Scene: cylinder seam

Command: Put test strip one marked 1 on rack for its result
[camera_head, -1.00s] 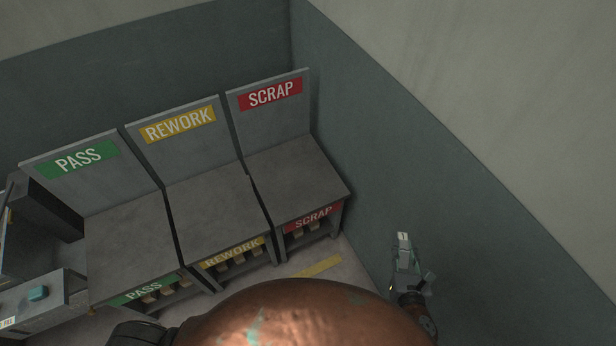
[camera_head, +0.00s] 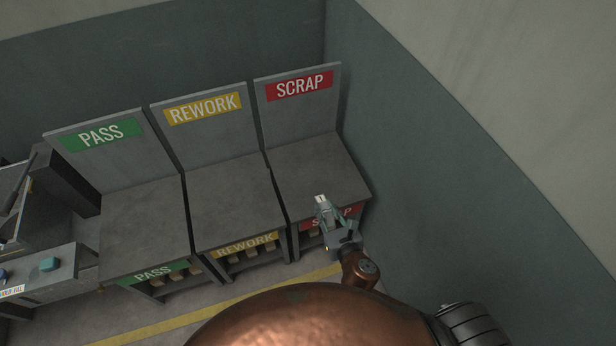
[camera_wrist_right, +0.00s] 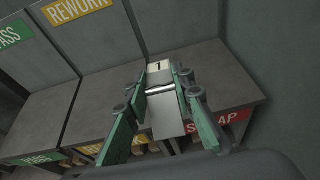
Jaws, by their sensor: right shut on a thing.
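Test strip one (camera_wrist_right: 158,76) is a small pale plate with a dark 1 on its far end, seen in the right wrist view. In the head view the strip (camera_head: 321,201) is a small light piece. My right gripper (camera_wrist_right: 162,88) is shut on it; the gripper (camera_head: 326,212) hangs over the front of the SCRAP rack (camera_head: 305,172). The strip points away from me. The REWORK rack (camera_head: 228,200) and the PASS rack (camera_head: 142,228) stand to the left with bare tops. My left gripper is not in view.
Upright labelled backboards stand behind the rack tops. A grey machine with a teal button (camera_head: 49,264) stands at the far left. A wall (camera_head: 430,180) rises close on the right of the SCRAP rack. A yellow floor line (camera_head: 190,320) runs in front.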

